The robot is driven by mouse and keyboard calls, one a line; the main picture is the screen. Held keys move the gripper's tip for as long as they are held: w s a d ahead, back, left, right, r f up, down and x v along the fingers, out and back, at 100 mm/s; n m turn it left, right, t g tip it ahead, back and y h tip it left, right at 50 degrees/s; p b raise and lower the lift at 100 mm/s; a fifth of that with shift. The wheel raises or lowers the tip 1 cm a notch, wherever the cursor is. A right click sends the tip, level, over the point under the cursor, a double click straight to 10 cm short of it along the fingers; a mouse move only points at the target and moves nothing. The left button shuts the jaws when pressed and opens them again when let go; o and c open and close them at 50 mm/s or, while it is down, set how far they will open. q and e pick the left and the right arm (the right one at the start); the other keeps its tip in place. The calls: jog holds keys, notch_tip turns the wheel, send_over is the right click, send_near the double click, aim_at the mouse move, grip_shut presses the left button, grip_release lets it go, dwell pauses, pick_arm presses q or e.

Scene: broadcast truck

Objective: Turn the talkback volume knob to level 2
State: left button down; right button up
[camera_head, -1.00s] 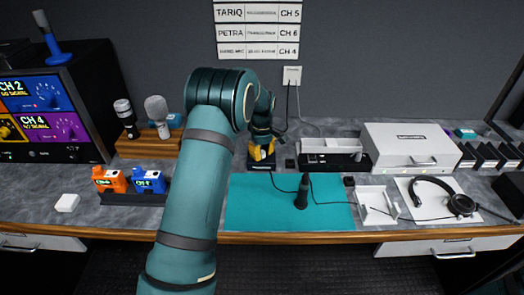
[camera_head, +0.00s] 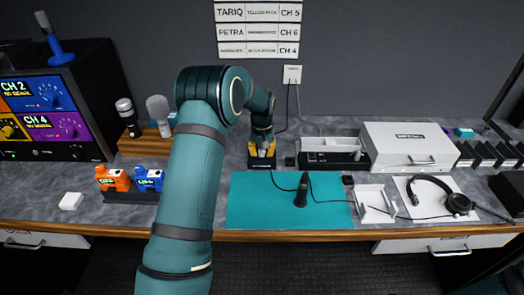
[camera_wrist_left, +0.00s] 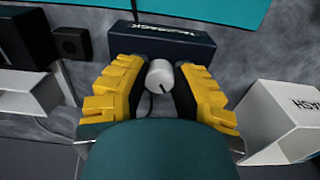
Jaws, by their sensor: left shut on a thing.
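The talkback box (camera_wrist_left: 165,42) is dark navy with white lettering, at the top middle of the left wrist view. Its light grey round knob (camera_wrist_left: 160,76) sits between my left gripper's yellow fingers (camera_wrist_left: 162,84). The gripper is shut on the knob. A dark mark shows on the knob's lower side; no level scale can be read. In the head view the box (camera_head: 261,164) stands on the counter behind the teal mat, with my left gripper (camera_head: 262,148) above it. My right gripper is out of view.
The teal mat (camera_head: 250,213) carries a black handheld microphone (camera_head: 301,190). A white-and-black unit (camera_head: 331,152) stands right of the talkback box, then a large white case (camera_head: 408,145). Two microphones (camera_head: 158,112) (camera_head: 127,116) stand on a wooden block at left.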

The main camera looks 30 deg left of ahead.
aim_at(262, 151)
pick_arm(q)
jog(key=shift+f, duration=0.1)
dwell(0.3)
jog(key=c, duration=0.7)
grip_release()
notch_tip(262, 151, up, 12)
jog(key=shift+r, duration=0.1)
